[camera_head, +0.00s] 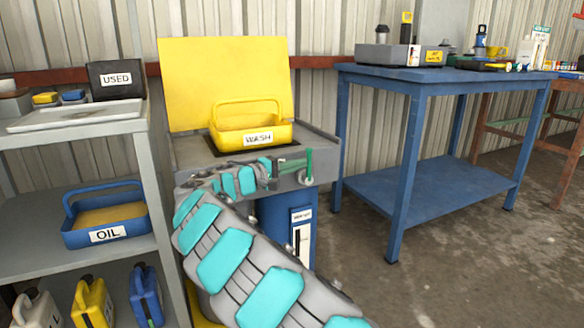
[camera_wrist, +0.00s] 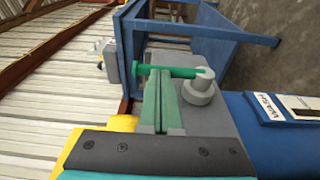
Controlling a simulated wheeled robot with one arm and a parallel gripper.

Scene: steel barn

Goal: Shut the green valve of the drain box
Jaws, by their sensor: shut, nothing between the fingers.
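The drain box (camera_head: 323,150) is the grey basin with a raised yellow lid, standing above a blue drum. Its green valve handle (camera_head: 309,162) shows at the front right corner, upright in the head view. In the wrist view the green handle (camera_wrist: 168,72) lies across the picture from a grey round pivot (camera_wrist: 198,88). My gripper (camera_wrist: 158,74) is shut and empty, its fingertips right at the handle's middle. I cannot tell whether they touch it. In the head view my gripper (camera_head: 283,167) is just left of the handle, partly hidden by my wrist.
A yellow WASH tray (camera_head: 252,137) sits on the box. The blue drum (camera_head: 274,215) is below. A blue table (camera_head: 440,190) stands to the right and a grey shelf (camera_head: 150,165) with an OIL tray (camera_head: 105,215) to the left. Floor at the lower right is clear.

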